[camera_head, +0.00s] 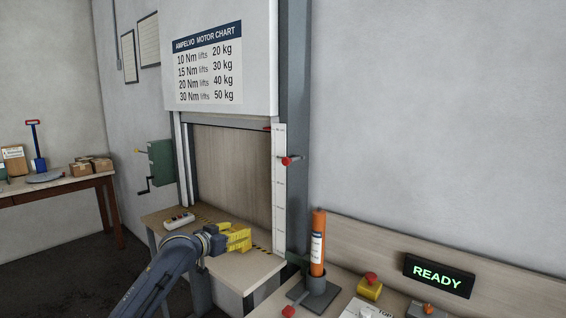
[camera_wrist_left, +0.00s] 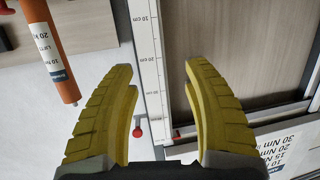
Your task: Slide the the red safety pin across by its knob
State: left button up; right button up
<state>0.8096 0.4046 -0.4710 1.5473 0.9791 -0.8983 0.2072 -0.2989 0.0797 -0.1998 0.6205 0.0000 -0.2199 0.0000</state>
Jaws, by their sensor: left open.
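The red safety pin's knob (camera_head: 286,161) sticks out at the right post of the shutter frame, beside the white measuring strip. In the left wrist view a red knob (camera_wrist_left: 138,133) shows low between my fingers, close to the left finger in the picture; I cannot tell the depth between them. My left gripper (camera_head: 245,238) has yellow fingers and is over the bench in front of the shutter, below the pin. Its fingers (camera_wrist_left: 158,75) are apart with nothing held between them. My right gripper is not in view.
A control box (camera_head: 179,221) lies on the bench (camera_head: 240,270). An orange cylinder (camera_head: 318,245) stands in a grey holder at the right, near a red-topped yellow button box (camera_head: 369,287) and a READY display (camera_head: 439,276).

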aim_at(285, 161)
pick_arm(q)
jog(key=s+d+r+m+t+h, duration=0.1)
jog(key=s+d+r+h, duration=0.15)
jog(key=r, duration=0.85)
jog(key=s+d+r+m+h, duration=0.1)
jog(key=s+d+r, duration=0.15)
jog(key=r, duration=0.85)
jog(key=x, duration=1.7)
jog(key=shift+w+d+r, duration=0.15)
jog(key=shift+w+d, duration=0.05)
jog(key=shift+d, duration=0.15)
grip_shut()
